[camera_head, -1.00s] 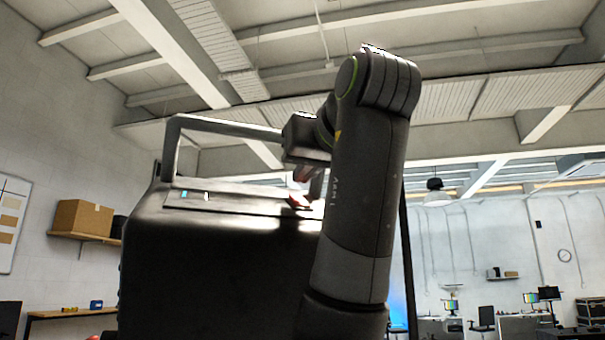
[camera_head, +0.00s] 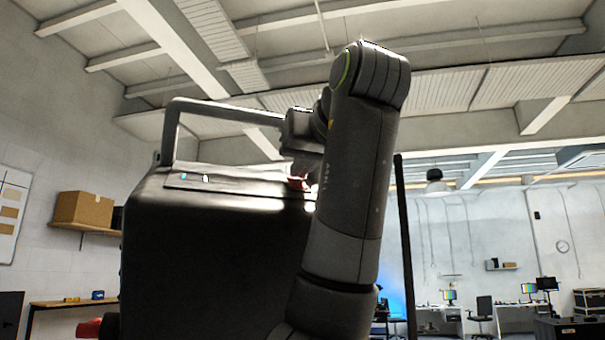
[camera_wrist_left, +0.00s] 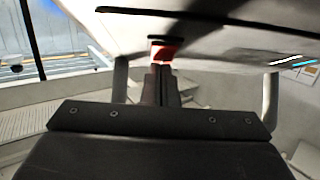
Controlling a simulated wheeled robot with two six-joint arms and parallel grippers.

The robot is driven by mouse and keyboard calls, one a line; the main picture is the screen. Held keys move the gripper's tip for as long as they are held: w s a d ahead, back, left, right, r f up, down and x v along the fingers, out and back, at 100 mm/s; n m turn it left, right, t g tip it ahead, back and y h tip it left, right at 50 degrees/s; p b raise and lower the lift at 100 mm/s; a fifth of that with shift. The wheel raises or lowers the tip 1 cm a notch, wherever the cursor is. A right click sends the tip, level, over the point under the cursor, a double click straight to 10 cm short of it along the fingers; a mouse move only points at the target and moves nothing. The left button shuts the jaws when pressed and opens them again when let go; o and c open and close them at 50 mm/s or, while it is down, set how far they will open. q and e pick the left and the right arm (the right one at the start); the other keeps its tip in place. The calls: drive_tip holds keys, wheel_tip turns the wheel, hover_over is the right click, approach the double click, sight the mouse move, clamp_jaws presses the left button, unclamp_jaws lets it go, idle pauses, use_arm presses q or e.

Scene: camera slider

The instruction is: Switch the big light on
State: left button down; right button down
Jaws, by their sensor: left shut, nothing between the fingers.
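The big light is a large dark housing (camera_head: 215,260) with a grey handle frame (camera_head: 168,135) above its top panel. The panel bears small lit blue-white displays, and a red switch (camera_head: 298,184) sits at its right part. In the left wrist view the red switch (camera_wrist_left: 164,53) sits in a dark recess. My left gripper (camera_head: 304,168) is shut and empty, with its fingertips at the switch. In the left wrist view the fingertips (camera_wrist_left: 161,70) overlap the switch's lower edge; I cannot tell if they press it. My right gripper is out of view.
My left arm hides the housing's right side. The handle frame stands around my gripper. A dark pole (camera_head: 405,250) rises just right of the arm. A red part (camera_head: 88,328) shows low left. A shelf with a cardboard box (camera_head: 84,209) and desks are farther back.

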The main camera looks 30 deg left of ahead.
use_arm(q)
drive_tip(key=shift+f+b, duration=0.25)
drive_tip(key=shift+b, duration=0.25)
drive_tip(key=shift+w, duration=0.1)
drive_tip(key=shift+s+a+r, duration=0.15)
drive_tip(key=shift+s, duration=0.05)
drive_tip(key=shift+d+h, duration=0.2)
drive_tip(key=shift+h, duration=0.1)
drive_tip(key=b+v, duration=0.3)
drive_tip(key=v, duration=1.4)
drive_tip(key=shift+d+r, duration=0.1)
